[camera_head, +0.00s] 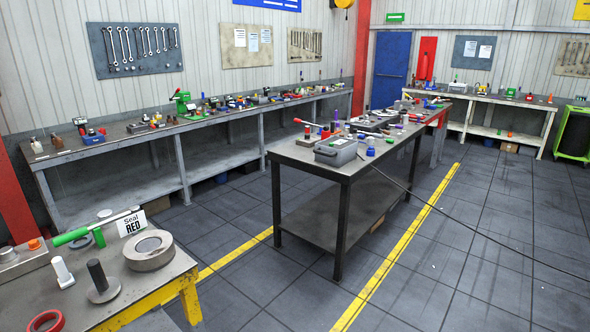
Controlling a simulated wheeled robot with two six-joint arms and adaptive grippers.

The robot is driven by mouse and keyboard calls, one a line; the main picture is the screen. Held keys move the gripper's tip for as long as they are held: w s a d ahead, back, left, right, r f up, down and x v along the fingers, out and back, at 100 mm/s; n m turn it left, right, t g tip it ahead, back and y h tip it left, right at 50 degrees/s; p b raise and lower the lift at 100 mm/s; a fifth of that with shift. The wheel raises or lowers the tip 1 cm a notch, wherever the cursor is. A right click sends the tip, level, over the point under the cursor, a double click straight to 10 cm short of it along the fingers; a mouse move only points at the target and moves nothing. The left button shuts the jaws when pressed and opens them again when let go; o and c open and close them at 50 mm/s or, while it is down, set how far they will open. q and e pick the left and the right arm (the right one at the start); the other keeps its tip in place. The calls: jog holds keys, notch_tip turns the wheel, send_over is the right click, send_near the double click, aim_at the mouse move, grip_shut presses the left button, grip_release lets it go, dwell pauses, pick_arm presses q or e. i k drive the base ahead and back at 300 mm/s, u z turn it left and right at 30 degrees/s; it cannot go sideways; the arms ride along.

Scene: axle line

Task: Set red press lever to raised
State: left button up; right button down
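A small lever with a red handle (299,121) is on the middle table, near its left end. A thin bar runs right from the handle, close to level, toward small red parts (325,132). It is too small to tell surely whether this is the red press lever or whether it is raised. A larger lever with a green handle (71,237) lies on the near-left table, its bar tilted slightly up to the right. A white card reading "Seal RED" (132,223) stands beside it. Neither of my grippers is in view.
The middle table (293,154) also holds a grey box (336,151). The near-left table (136,291) carries a grey ring (149,250) and a red tape roll (45,321). A long bench (120,141) lines the back wall. Open floor (480,250) lies right; a black cable crosses it.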

aim_at(326, 128)
jog(key=z, duration=0.05)
jog(key=i, duration=2.45)
jog(key=u, duration=0.35)
jog(key=i, duration=1.5)
jog(key=u, duration=0.3)
